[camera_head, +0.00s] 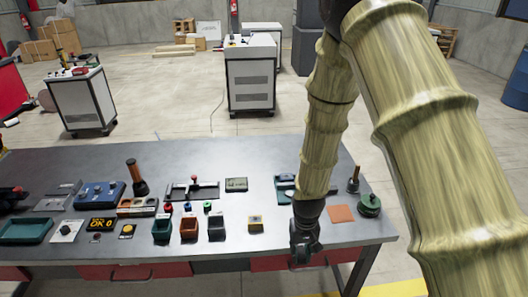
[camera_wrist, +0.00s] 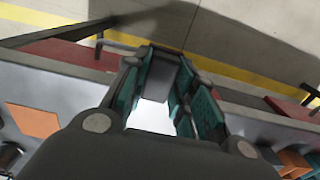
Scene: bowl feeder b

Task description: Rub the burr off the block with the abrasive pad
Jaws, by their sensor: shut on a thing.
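My gripper (camera_head: 304,248) hangs over the front edge of the bench, left of the orange-brown abrasive pad (camera_head: 341,213). The pad lies flat on the bench and also shows at the left of the wrist view (camera_wrist: 33,120). In the wrist view, the teal-lined fingers (camera_wrist: 160,88) are closed on a grey piece (camera_wrist: 156,82), which appears to be the block. The gripper and the pad are apart. I cannot make out a burr; the held piece is mostly hidden by the fingers and is too small to tell in the head view.
A teal fixture (camera_head: 285,184) sits behind my arm.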

